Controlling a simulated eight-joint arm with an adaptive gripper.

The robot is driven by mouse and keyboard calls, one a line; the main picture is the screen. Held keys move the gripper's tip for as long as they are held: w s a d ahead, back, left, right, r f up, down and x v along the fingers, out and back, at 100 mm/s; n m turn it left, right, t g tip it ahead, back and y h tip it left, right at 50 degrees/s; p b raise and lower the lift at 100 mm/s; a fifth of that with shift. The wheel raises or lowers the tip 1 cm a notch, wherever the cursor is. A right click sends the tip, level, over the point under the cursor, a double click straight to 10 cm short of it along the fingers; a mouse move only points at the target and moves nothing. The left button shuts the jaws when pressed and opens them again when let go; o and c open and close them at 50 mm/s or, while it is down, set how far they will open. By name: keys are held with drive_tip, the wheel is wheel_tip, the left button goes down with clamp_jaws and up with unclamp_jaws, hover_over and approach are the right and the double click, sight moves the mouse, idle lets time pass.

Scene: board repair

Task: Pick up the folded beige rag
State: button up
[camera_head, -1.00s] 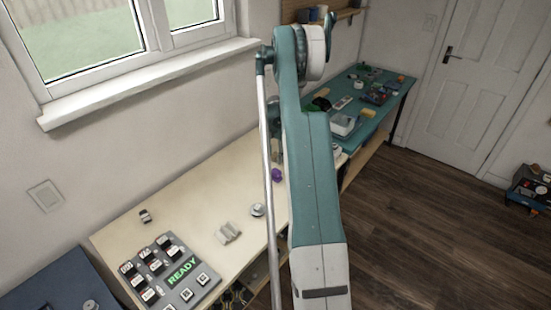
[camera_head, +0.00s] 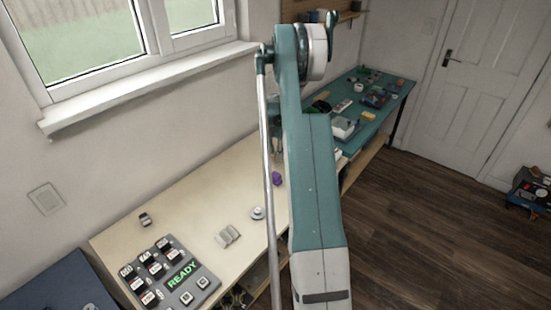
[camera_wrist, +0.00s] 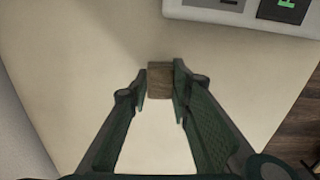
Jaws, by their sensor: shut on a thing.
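In the wrist view, the folded beige rag (camera_wrist: 160,81) shows as a small, brownish-beige block between my fingertips. My gripper (camera_wrist: 161,84) is shut on it, with one dark green finger on each side. The pale table top shows behind and below it. I cannot tell whether the rag touches the table or is held above it. In the head view my own arm covers the middle, and I cannot make out the fingertips or the rag there.
A grey panel (camera_head: 183,300) reading READY sits at the front of the pale table (camera_head: 190,205). A small light grey object (camera_head: 228,236), a round piece (camera_head: 257,213) and a purple item (camera_head: 278,179) lie nearby. A cluttered teal bench (camera_head: 385,117) stands farther back.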

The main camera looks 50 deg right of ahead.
wheel_tip(320, 180, up, 8)
drive_tip(key=shift+f+p, duration=0.2)
drive_tip(key=shift+p, duration=0.15)
